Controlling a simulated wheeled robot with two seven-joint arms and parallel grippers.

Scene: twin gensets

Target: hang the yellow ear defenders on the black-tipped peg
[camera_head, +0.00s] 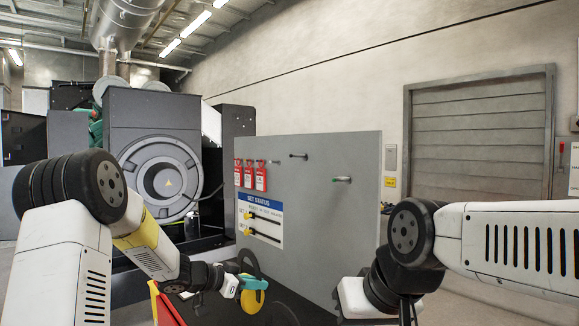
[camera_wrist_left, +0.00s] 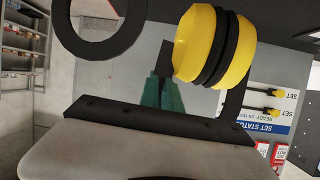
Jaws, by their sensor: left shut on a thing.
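The ear defenders have a yellow cup (camera_head: 252,302) with black cushions and a dark band. They hang at my left gripper (camera_head: 238,284), low in front of the grey board. In the left wrist view a yellow cup (camera_wrist_left: 200,45) shows large beside the green fingertips (camera_wrist_left: 162,95), with a black ring at the upper left. My left gripper is shut on the ear defenders; the exact contact is partly hidden. The black-tipped peg (camera_head: 299,155) sticks out near the board's top, bare, above and right of the gripper.
The grey board (camera_head: 325,225) also carries a green-tipped peg (camera_head: 342,179), a pale peg, red tags (camera_head: 249,175) and a status sign (camera_head: 262,222). A genset (camera_head: 155,130) stands behind at left. The board face around the pegs is clear.

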